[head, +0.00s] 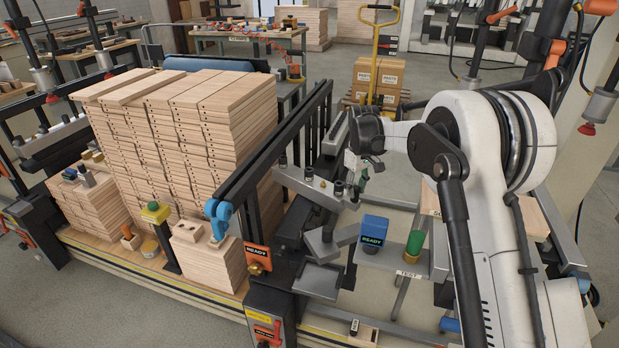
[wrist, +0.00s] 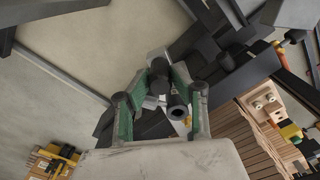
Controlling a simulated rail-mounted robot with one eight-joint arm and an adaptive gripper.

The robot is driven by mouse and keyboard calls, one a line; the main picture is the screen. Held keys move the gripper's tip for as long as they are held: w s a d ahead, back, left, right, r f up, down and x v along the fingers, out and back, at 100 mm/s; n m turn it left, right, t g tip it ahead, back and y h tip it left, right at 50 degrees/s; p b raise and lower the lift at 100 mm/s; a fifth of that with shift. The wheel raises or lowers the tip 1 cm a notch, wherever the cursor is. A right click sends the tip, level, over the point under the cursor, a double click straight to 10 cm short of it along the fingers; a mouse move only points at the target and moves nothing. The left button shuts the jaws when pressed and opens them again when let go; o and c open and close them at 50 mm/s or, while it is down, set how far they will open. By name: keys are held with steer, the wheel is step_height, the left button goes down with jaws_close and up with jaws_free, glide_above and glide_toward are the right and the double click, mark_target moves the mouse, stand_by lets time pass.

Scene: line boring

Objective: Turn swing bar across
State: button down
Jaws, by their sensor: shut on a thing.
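The swing bar (head: 312,186) appears to be the flat grey bar with several dark knobs, beside the black upright frame in the head view. My gripper (head: 361,176) is at the bar's right end, its green-padded fingers pointing down. In the wrist view my gripper (wrist: 160,92) has its two green pads on either side of a short black cylindrical handle (wrist: 177,104), and is shut on it. The handle looks attached to the bar, but the joint is hidden by the fingers and palm.
Tall stacks of drilled boards (head: 185,125) stand left of the black frame (head: 265,150). A blue READY block (head: 374,230) and a green cylinder (head: 415,243) sit on a grey shelf below my gripper. A yellow pallet truck (head: 378,35) with cartons is behind.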

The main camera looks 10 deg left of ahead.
steer(key=shift+w+d, duration=0.1)
steer(key=shift+w, duration=0.05)
steer(key=shift+w+d+n, duration=0.3)
steer(key=shift+w+n, duration=0.3)
steer(key=shift+w, duration=0.25)
steer(key=shift+w+d+n, duration=0.3)
steer(key=shift+w+n, duration=0.3)
steer(key=shift+w, duration=0.2)
steer(key=shift+w+d+n, duration=0.15)
steer(key=shift+w+n, duration=0.25)
steer(key=shift+w, duration=0.3)
steer(key=shift+w+d+n, duration=0.1)
steer(key=shift+w+n, duration=0.3)
steer(key=shift+w, duration=0.25)
steer(key=c, duration=1.5)
jaws_free()
steer(key=shift+w, duration=0.1)
steer(key=shift+r+p, duration=1.4)
steer(key=shift+r, duration=1.6)
